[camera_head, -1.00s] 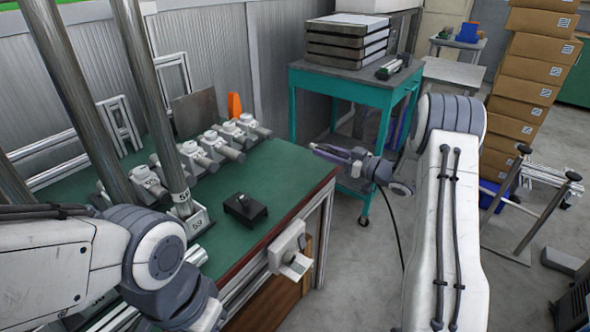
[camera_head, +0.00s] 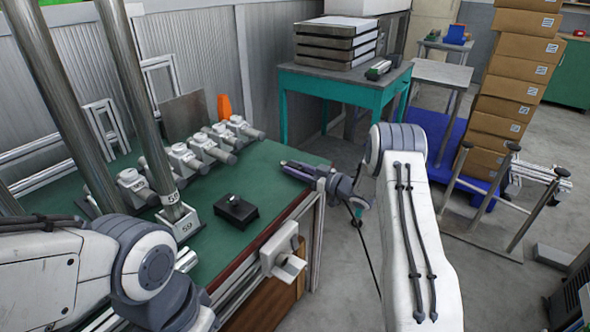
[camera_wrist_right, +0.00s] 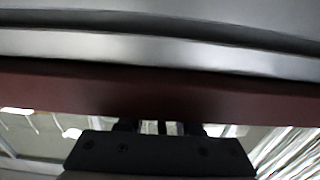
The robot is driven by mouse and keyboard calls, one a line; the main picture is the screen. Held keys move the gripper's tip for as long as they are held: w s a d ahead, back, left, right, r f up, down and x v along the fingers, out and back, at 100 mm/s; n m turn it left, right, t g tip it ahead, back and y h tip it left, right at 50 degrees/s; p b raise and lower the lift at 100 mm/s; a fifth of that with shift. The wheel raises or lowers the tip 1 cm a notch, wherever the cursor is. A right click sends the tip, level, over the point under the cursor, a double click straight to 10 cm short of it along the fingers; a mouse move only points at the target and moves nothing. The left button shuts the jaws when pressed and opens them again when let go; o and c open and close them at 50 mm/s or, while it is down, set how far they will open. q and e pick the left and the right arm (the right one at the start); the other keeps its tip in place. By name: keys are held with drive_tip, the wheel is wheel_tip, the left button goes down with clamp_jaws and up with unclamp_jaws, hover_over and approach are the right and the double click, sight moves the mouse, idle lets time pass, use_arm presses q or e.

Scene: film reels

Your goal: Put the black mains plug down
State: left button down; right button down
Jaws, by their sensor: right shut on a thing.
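My right gripper (camera_head: 297,171) reaches over the right edge of the green-topped bench (camera_head: 268,160), close to the far corner. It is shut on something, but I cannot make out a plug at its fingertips. A thin black cable (camera_head: 368,249) hangs down beside my right wrist toward the floor. In the right wrist view, my gripper's dark body (camera_wrist_right: 160,155) shows at the bottom, with the dark red bench edge (camera_wrist_right: 60,88) across the picture; the held thing is not clear there. My left arm comes in from the left, with its gripper not visible.
A black box (camera_head: 236,212) with a small knob lies on the bench. Several grey-white fittings (camera_head: 185,160) stand behind it. A white clamp-like device (camera_head: 283,255) sits at the front edge. A teal table (camera_head: 345,93) stands behind; stacked cartons (camera_head: 515,85) stand right. Bench top near the gripper is clear.

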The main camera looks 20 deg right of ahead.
drive_tip(key=shift+f, duration=0.1)
drive_tip(key=c, duration=0.6)
unclamp_jaws()
drive_tip(key=v, duration=1.2)
drive_tip(key=shift+p, duration=0.35)
drive_tip(key=shift+w, duration=0.1)
